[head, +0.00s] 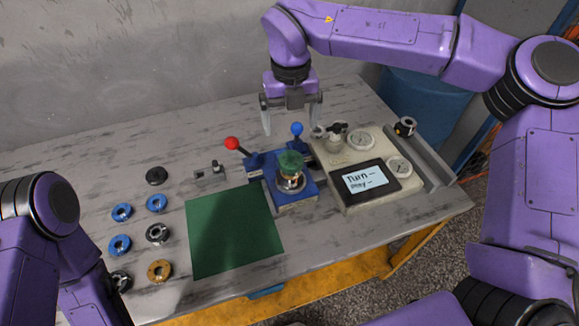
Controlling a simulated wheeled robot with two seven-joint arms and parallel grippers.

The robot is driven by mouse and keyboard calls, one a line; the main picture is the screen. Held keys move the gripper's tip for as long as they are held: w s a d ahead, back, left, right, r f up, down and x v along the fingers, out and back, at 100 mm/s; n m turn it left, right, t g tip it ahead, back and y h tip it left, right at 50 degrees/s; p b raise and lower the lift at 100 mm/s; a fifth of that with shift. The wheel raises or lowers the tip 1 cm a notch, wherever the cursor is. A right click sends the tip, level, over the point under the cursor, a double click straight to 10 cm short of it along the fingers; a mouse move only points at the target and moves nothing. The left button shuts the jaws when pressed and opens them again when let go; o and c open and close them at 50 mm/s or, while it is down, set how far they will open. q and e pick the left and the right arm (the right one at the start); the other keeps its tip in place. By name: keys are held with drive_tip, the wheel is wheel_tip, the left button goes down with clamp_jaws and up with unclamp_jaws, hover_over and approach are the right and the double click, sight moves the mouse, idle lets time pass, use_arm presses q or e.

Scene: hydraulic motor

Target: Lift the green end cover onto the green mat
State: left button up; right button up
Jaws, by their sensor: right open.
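The green end cover (290,160) sits on top of a metal motor body (290,180) on the blue fixture (299,197), near the middle of the table. The flat green mat (234,232) lies on the table to the left of and in front of the fixture. Nothing lies on the mat. My right gripper (291,127) is open and empty, pointing down behind the end cover and apart from it. My left arm comes in at the lower left, but its gripper is out of the picture.
A red-knobbed lever (233,143) and a blue-knobbed lever (297,129) stand close to the fixture. A gauge box with a screen (365,180) stands to the right. Several rings, including a blue one (121,212), lie left of the mat. A wall is behind the table.

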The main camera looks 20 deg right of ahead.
sight(291, 154)
drive_tip(key=f+p, duration=0.1)
drive_tip(key=f, duration=0.6)
drive_tip(key=f+p, duration=0.1)
drive_tip(key=f, duration=0.3)
drive_tip(key=shift+w+d+f+p, duration=0.2)
drive_tip(key=shift+w+f+p, duration=0.05)
drive_tip(key=shift+w+p, duration=0.1)
drive_tip(key=shift+f, duration=0.3)
drive_tip(key=c, duration=1.3)
